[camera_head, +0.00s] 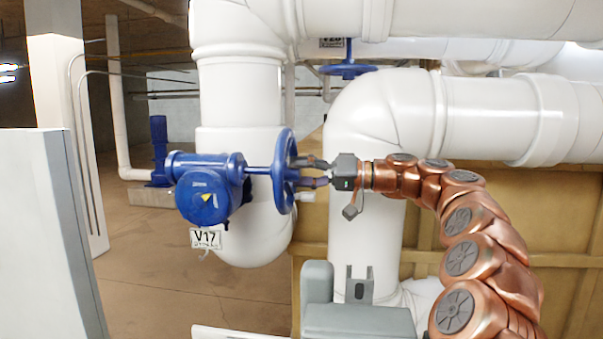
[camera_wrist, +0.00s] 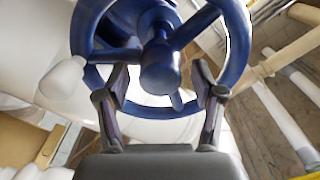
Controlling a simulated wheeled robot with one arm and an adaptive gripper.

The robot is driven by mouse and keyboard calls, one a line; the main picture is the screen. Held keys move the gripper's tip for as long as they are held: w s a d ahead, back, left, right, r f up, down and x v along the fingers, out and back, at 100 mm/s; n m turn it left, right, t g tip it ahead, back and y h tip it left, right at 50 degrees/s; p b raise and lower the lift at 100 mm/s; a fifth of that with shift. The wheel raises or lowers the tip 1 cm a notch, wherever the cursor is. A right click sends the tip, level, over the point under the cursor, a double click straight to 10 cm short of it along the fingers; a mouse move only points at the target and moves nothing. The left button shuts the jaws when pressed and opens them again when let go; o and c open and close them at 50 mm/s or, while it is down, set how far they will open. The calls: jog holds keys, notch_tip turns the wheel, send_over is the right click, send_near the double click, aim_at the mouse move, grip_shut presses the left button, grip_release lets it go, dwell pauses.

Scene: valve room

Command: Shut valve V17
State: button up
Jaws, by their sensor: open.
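Valve V17 is a blue valve body (camera_head: 203,190) on a white vertical pipe, with a white V17 tag (camera_head: 206,238) hanging below it. Its blue handwheel (camera_head: 283,171) stands edge-on at the right end of a blue stem (camera_head: 259,170). My gripper (camera_head: 318,172) is at the wheel's right side, pointing left at it. In the wrist view the handwheel (camera_wrist: 237,55) fills the top, with its hub (camera_wrist: 160,66) in the middle. My gripper (camera_wrist: 160,95) is open there, its two fingers spread either side of the hub, over the lower rim. Whether the fingers touch the wheel cannot be told.
Thick white pipes (camera_head: 365,140) stand behind and right of my gripper. Another blue handwheel (camera_head: 349,70) with a tag is higher up. A grey box (camera_head: 350,318) sits below the arm. A white panel (camera_head: 40,230) stands at the left. Open floor (camera_head: 160,285) shows left of the valve.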

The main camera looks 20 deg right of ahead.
jog(key=shift+c, duration=0.3)
grip_shut()
dwell(0.3)
jog(key=shift+d, duration=0.25)
jog(key=shift+a, duration=0.25)
jog(key=shift+s+a, duration=0.1)
jog(key=shift+a, duration=0.05)
